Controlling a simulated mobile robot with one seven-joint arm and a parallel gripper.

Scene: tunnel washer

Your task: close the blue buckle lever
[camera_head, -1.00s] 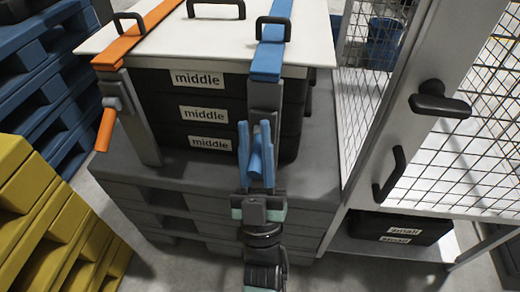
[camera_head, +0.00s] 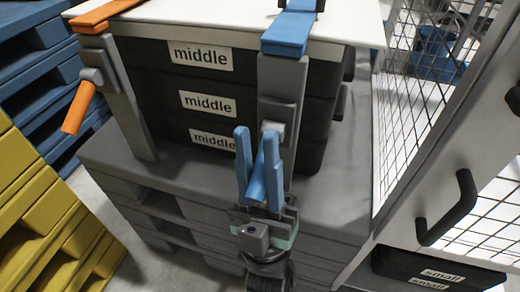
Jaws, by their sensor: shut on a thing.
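The blue strap (camera_head: 288,32) runs over the white lid and down to a grey buckle (camera_head: 280,105) on the front of the stack of black boxes. The blue buckle lever (camera_head: 257,182) hangs down from the buckle, tilted outward toward me. My gripper (camera_head: 257,134) has its two blue fingers on either side of the lever and is shut on it. The fingers point up, with the gripper body below them. The fingers hide part of the lever, and contact on each side is hard to see.
An orange strap (camera_head: 100,16) with its own orange lever (camera_head: 78,108) is at the left of the stack. The boxes (camera_head: 225,80) stand on a grey pallet (camera_head: 340,190). A mesh cage door with a black handle (camera_head: 452,212) is close on the right. Yellow pallets (camera_head: 50,215) are at left.

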